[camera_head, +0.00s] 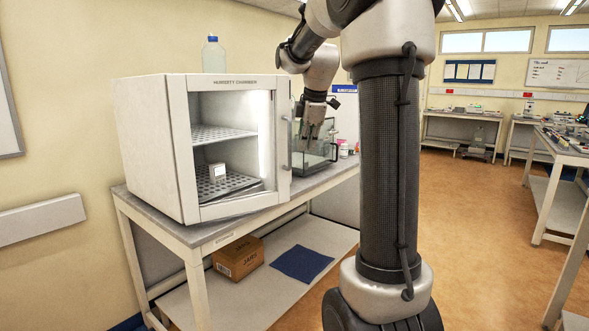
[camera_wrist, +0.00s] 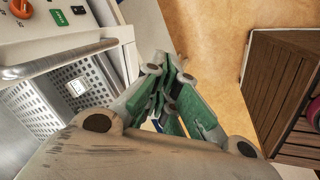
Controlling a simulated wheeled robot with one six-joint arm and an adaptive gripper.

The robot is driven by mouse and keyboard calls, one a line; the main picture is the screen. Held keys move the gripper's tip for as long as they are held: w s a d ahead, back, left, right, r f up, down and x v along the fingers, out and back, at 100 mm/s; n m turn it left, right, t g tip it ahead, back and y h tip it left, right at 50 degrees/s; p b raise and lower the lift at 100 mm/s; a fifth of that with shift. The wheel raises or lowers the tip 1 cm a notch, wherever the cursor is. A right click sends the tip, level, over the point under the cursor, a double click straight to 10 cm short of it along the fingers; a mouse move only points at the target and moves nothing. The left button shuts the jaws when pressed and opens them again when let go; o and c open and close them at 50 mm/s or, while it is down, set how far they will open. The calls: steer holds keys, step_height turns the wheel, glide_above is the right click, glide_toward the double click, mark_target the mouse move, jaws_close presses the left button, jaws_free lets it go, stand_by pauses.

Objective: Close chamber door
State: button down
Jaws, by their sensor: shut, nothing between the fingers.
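The white humidity chamber (camera_head: 150,140) stands on a table at the left in the head view. Its front (camera_head: 236,82) frames a view of a lit interior with perforated shelves. A vertical handle (camera_head: 287,145) is at the front's right edge; I cannot tell whether the door sits flush. The handle (camera_wrist: 70,57) also crosses the upper left of the wrist view. My gripper (camera_head: 312,138) is just right of the handle in the head view. Its green-padded fingers (camera_wrist: 172,85) are shut and empty in the wrist view, apart from the handle.
A small white box (camera_head: 217,170) sits on the chamber's lower shelf. A clear bottle (camera_head: 213,55) stands on top. A glass case (camera_head: 318,155) and small jars are behind my gripper. A carton (camera_head: 238,257) and blue cloth (camera_head: 301,263) lie on the undershelf. Open floor (camera_head: 480,220) is to the right.

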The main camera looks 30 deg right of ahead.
steer(key=w+d+f+m+t, duration=0.1)
steer(key=w+d+f+m, duration=0.1)
steer(key=w+f+m, duration=0.7)
steer(key=shift+w+f+m, duration=0.2)
steer(key=shift+f+m, duration=0.65)
steer(key=shift+m, duration=2.55)
